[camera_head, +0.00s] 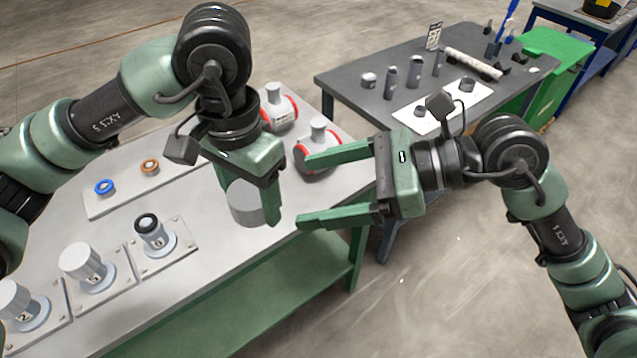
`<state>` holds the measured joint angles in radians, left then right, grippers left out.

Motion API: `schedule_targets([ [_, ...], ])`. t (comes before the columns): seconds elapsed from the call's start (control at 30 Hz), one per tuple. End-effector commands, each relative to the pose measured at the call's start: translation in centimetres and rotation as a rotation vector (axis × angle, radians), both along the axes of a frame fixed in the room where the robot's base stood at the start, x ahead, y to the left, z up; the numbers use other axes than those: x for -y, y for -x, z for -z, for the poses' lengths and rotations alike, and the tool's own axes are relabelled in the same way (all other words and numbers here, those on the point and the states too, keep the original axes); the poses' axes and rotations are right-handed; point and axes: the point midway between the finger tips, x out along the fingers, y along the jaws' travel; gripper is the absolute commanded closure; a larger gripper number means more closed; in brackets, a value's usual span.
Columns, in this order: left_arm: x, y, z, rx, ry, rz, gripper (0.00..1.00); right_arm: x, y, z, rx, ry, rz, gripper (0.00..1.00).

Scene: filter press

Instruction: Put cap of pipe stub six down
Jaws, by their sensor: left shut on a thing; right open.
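My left gripper (250,196) points down and is shut on a light grey cylindrical cap (243,208), over the right part of the near table (200,290). I cannot tell whether the cap touches the tabletop. Pipe stub six (155,238) stands uncapped on its plate to the left of the cap, with a black ring around its top. My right gripper (304,191) is open and empty, its fingers pointing left, to the right of the held cap.
Two capped stubs (82,265) (18,303) stand left of stub six. A blue ring (104,187) and an orange ring (149,167) lie on a pale board behind. Red-and-white fittings (277,108) (317,145) stand at the far right end. A dark table (345,78) stands beyond.

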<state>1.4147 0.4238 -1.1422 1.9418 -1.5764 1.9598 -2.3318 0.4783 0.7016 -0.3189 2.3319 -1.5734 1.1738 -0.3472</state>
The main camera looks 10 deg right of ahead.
Motion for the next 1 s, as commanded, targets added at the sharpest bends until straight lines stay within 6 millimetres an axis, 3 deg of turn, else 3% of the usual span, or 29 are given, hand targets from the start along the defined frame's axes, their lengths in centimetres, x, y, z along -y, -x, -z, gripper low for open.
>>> schedule_targets([
  [0.43, 3.2, -3.2, 4.0, -0.003, -0.001, 0.314, 0.75, 0.2, 0.1, -0.1, 0.000, 0.000, -0.001, 0.15],
  [0.6, 3.8, -3.8, 4.7, 0.000, 0.000, 0.379, 0.75, 0.2, 0.1, -0.1, 0.000, 0.000, -0.001, 0.15],
  [0.77, 2.6, -3.1, 3.3, 0.004, 0.001, 0.291, 0.75, 0.2, 0.1, -0.1, 0.000, 0.000, -0.001, 0.15],
  [1.0, -0.7, -0.6, -0.9, 0.004, 0.001, -0.003, 0.75, 0.2, 0.1, -0.1, 0.000, 0.000, -0.001, 0.15],
])
